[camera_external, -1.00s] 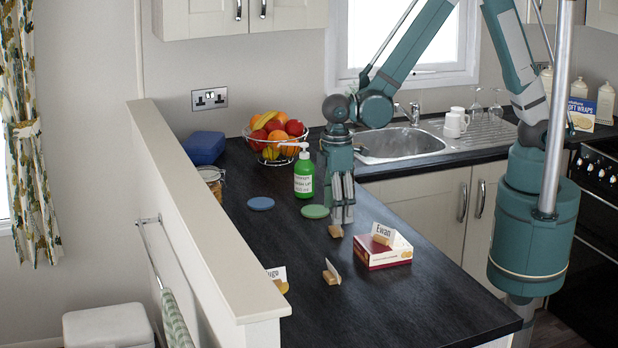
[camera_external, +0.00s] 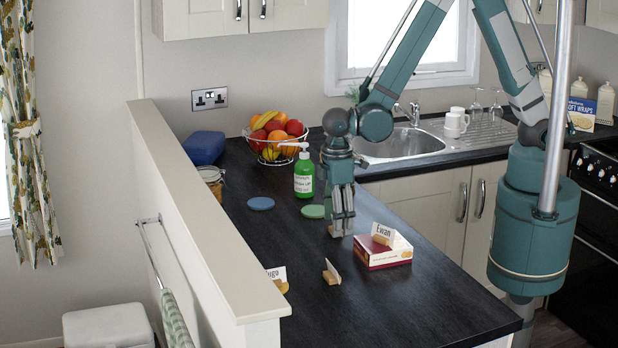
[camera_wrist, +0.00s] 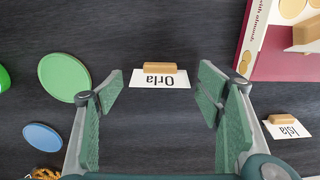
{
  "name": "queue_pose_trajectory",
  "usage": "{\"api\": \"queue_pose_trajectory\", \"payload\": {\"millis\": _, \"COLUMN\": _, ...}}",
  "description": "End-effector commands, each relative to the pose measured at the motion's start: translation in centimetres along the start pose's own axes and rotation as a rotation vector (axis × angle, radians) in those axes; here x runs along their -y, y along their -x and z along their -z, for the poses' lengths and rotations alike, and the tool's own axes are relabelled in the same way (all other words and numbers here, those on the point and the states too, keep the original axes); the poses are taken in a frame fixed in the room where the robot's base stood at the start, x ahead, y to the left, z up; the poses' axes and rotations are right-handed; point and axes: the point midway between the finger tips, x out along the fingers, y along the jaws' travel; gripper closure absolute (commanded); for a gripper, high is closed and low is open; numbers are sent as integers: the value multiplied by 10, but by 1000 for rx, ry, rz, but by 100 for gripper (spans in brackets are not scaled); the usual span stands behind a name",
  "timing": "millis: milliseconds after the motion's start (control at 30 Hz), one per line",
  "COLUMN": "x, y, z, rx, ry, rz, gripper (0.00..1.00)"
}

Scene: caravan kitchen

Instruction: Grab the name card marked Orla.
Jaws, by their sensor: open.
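The name card marked Orla (camera_wrist: 160,80) is a white card in a small wooden block, and it reads upside down in the wrist view. It lies between and slightly ahead of the fingertips of my gripper (camera_wrist: 162,90), with a gap on both sides. My gripper is open and empty. In the external view my gripper (camera_external: 341,230) points down just above the dark worktop, close to the left of the snack box. Only the edge of a wooden block (camera_external: 331,231) shows beside the fingers there; the rest of that card is hidden.
The snack box (camera_external: 376,258) carries the Ewan card (camera_external: 383,235). The Isla card (camera_wrist: 287,127) stands nearer the front, and a card reading "ugo" (camera_external: 276,274) is by the low wall. A green disc (camera_wrist: 63,76), blue disc (camera_external: 260,203) and green soap bottle (camera_external: 304,176) lie behind.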

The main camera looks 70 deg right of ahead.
Motion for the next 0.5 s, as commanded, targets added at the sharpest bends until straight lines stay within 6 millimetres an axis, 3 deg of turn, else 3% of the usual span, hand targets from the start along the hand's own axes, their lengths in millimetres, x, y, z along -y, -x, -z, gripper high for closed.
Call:
{"api": "queue_pose_trajectory", "payload": {"millis": 133, "x": 0, "y": 0, "z": 0, "rx": 0, "ry": 0, "rz": 0, "gripper": 37}}
{"api": "queue_pose_trajectory", "payload": {"millis": 333, "x": 0, "y": 0, "z": 0, "rx": 0, "ry": 0, "rz": 0, "gripper": 62}}
{"api": "queue_pose_trajectory", "payload": {"millis": 500, "x": 0, "y": 0, "z": 0, "rx": 0, "ry": 0, "rz": 0, "gripper": 63}}
